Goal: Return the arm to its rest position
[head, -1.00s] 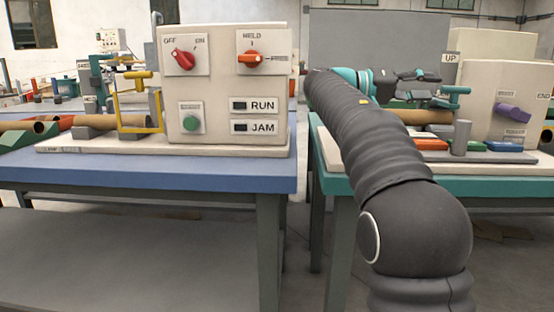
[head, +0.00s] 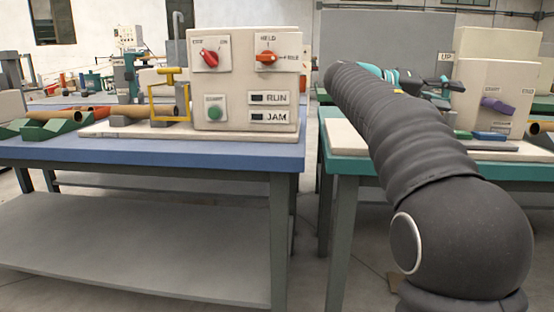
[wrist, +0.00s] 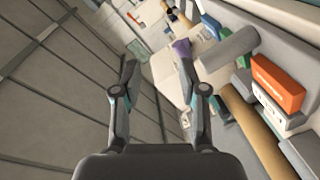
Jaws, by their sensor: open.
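My arm, in a dark grey ribbed sleeve, reaches forward over the teal bench (head: 345,168) at the right of the head view. My gripper (head: 436,88) is at its far end, small and partly hidden behind the arm. In the wrist view my gripper (wrist: 155,60) has its two fingers spread apart, with nothing between them. The wrist picture is strongly tilted. A purple knob (wrist: 181,48) shows just beyond the right fingertip, but I cannot tell how far off it is.
A blue bench (head: 230,155) with a cream control box (head: 245,38) stands left of my arm. A cream box (head: 490,75) stands right of my gripper. The wrist view shows a brown tube (wrist: 255,135) and an orange block (wrist: 278,82) at right. Grey floor lies between the benches.

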